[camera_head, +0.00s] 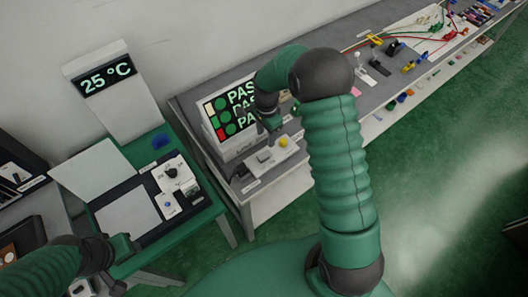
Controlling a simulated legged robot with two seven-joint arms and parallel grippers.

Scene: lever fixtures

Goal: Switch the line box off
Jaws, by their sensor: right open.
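My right gripper (264,127) is open, small and dark, in front of the display reading "PAS" (219,114). It is just above a grey fixture (262,166) with a yellow round part (283,141) on the bench's near left corner. I cannot tell whether it touches anything. I cannot read a label that names the line box; this fixture may be it, and its switch position is not clear. My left gripper (112,281) is at the lower left, dark and partly cut off by the frame, beside the green table; its fingers are unclear.
A green table (208,215) at left holds a panel with a black knob (171,172) and a blue button (168,204). A "25 °C" display (107,74) stands behind. The grey bench (337,98) continues right with levers, clips and cables. Green floor is open at lower right.

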